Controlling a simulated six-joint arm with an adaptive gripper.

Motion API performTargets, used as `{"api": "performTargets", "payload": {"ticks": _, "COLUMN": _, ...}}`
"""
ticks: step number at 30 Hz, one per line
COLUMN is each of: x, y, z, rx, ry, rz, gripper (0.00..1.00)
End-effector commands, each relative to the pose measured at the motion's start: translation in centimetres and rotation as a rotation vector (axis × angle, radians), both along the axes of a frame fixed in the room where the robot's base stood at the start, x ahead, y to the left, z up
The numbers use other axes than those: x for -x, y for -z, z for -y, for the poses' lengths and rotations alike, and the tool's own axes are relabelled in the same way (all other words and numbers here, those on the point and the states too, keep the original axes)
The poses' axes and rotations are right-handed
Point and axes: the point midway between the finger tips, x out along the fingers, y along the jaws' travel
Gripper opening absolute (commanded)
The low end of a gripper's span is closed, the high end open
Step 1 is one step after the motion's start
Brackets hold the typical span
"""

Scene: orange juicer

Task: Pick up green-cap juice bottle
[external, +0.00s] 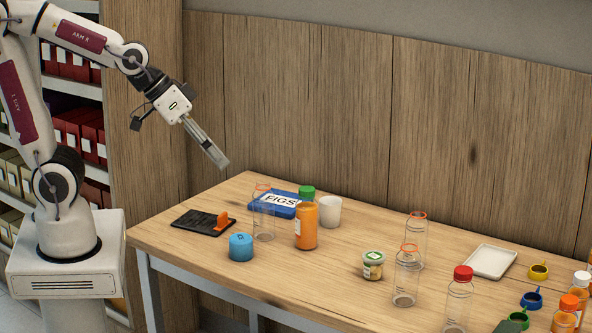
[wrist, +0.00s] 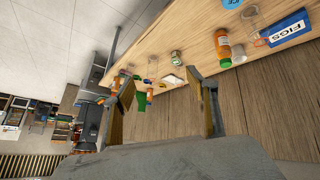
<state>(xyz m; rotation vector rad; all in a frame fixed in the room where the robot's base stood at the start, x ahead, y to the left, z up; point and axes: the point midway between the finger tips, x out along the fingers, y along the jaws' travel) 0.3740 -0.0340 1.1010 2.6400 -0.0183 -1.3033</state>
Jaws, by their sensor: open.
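The green-cap juice bottle (external: 306,230) stands upright on the table, orange with a green cap, just left of a white cup (external: 328,211). In the wrist view the bottle (wrist: 222,43) shows at the upper right, tipped by the camera angle, with the cup (wrist: 238,53) beside it. My gripper (external: 219,159) is above the table's back left, up and left of the bottle and well apart from it. In the wrist view my gripper (wrist: 165,100) has its two fingers wide apart with nothing held between them.
A blue FIGS box (external: 275,203) lies behind the bottle. A clear bottle (external: 264,222), a blue jar (external: 241,247) and a black tray (external: 190,222) are to its left. A small jar (external: 373,266), clear bottles and a white tray (external: 489,262) are to the right. A wooden wall panel stands behind.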

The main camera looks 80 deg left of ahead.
Motion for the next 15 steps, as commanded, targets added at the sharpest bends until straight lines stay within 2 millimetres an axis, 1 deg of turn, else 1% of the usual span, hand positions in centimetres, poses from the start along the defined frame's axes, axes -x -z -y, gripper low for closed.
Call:
{"api": "performTargets", "payload": {"ticks": 1, "x": -1.0, "y": 0.4, "z": 0.2, "rx": 0.012, "ry": -0.011, "rz": 0.006, "gripper": 0.58}}
{"api": "performTargets", "payload": {"ticks": 6, "x": -4.3, "y": 1.3, "z": 0.5, "rx": 0.049, "ry": -0.059, "rz": 0.049, "gripper": 0.58}}
{"api": "performTargets", "payload": {"ticks": 15, "x": -9.6, "y": 3.5, "z": 0.3, "rx": 0.097, "ry": -0.157, "rz": 0.119, "gripper": 0.58}}
